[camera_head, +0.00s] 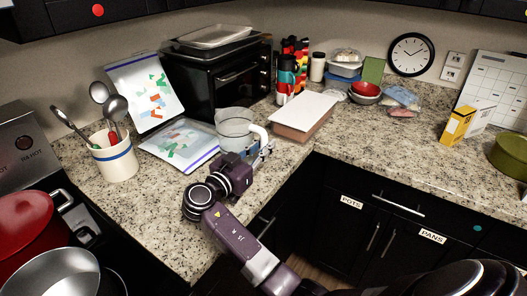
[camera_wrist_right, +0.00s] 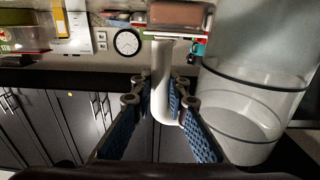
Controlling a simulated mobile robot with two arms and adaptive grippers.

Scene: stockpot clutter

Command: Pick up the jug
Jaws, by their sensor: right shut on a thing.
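The jug (camera_head: 233,128) is a clear, pale, upright vessel with a white handle, near the counter's inner corner, in front of the black oven. It fills the right side of the right wrist view (camera_wrist_right: 250,90). My right gripper (camera_head: 264,150) reaches in from the front and is shut on the jug's white handle. In the wrist view the handle stands between the two blue-padded fingers (camera_wrist_right: 162,100). I cannot tell whether the jug's base touches the counter. My left gripper is not in view.
A bag with coloured print (camera_head: 180,143) lies left of the jug, and a white-topped box (camera_head: 305,112) lies right of it. A utensil crock (camera_head: 115,160) stands farther left. The oven (camera_head: 225,75) is close behind. The front-left counter strip (camera_head: 150,215) is clear.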

